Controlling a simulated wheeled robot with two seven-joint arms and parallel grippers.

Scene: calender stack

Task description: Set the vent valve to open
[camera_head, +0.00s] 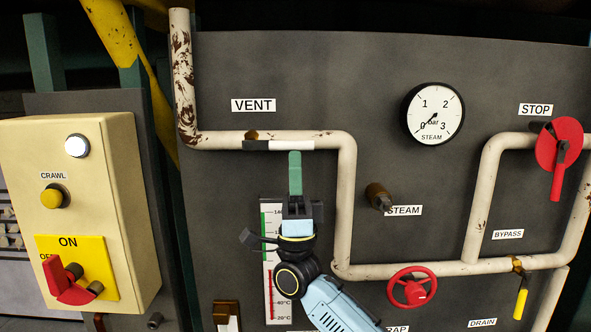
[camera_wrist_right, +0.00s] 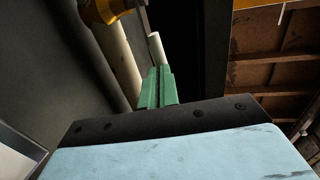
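The vent valve (camera_head: 252,135) is a small brass body on the horizontal pipe under the VENT label. Its lever (camera_head: 292,145), black with a white end, lies to the right, along the pipe. My right gripper (camera_head: 295,155) points up from below, with its green fingertips just under the lever's white end. In the right wrist view the green fingers (camera_wrist_right: 155,75) are together, with only a thin seam between them. The white lever end (camera_wrist_right: 155,48) shows just beyond their tips; I cannot tell whether they touch. The brass valve body (camera_wrist_right: 105,10) is at the top. My left gripper is not in view.
The vent pipe (camera_head: 345,200) turns down right of my gripper. A steam gauge (camera_head: 432,113), brass fitting (camera_head: 378,196), red handwheel (camera_head: 411,288) and red STOP lever (camera_head: 558,150) are farther right. A cream switch box (camera_head: 120,200) stands left.

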